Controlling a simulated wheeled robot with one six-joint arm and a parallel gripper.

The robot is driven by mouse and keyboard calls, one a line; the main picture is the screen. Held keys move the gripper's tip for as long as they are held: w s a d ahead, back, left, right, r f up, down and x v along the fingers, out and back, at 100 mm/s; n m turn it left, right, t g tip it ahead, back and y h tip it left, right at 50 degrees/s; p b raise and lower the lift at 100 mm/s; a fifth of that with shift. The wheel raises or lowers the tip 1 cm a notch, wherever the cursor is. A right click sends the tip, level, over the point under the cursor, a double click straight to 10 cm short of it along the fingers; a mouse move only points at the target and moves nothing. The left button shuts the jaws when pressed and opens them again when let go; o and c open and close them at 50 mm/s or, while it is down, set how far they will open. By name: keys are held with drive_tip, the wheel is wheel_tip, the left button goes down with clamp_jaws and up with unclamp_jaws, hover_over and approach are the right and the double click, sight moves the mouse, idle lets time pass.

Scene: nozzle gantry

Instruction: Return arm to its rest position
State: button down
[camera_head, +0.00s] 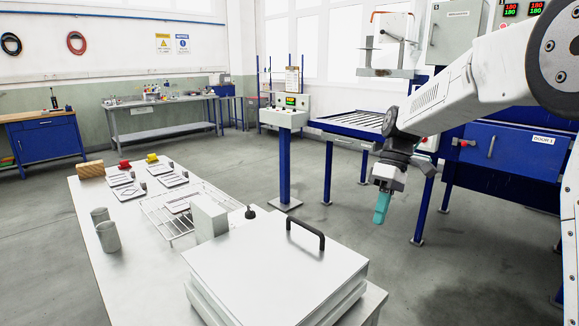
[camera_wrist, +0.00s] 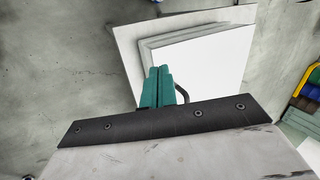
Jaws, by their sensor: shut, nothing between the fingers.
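My gripper (camera_head: 381,207) hangs at the end of my arm on the right of the head view, over open floor to the right of the white table. Its teal fingers point down, are shut together and hold nothing. In the wrist view the shut fingers (camera_wrist: 158,72) show in the middle, with the white lidded box beyond them. My arm reaches in from the right edge of the head view, bent downward at the wrist. The gripper touches nothing that I can see.
The white table (camera_head: 88,212) bears a lidded box (camera_head: 275,262) with a black handle, a wire rack (camera_head: 160,222), metal cups (camera_head: 108,237) and several small trays. Blue machinery with a roller conveyor (camera_head: 355,123) stands behind my arm. Grey floor between is clear.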

drive_tip(key=s+d+m+t+h, duration=0.1)
drive_tip(key=s+m, duration=0.2)
drive_tip(key=s, duration=0.7)
drive_tip(key=s+d+r+m+t+h, duration=0.1)
drive_tip(key=s+d+m+t, duration=0.1)
drive_tip(key=s, duration=0.9)
drive_tip(key=s+d+m+t+h, duration=0.1)
drive_tip(key=s+m, duration=0.3)
drive_tip(key=s, duration=0.7)
drive_tip(key=shift+s+d+r+m+t, duration=0.25)
drive_tip(key=shift+d+m+t, duration=0.15)
drive_tip(key=shift+d+t, duration=0.35)
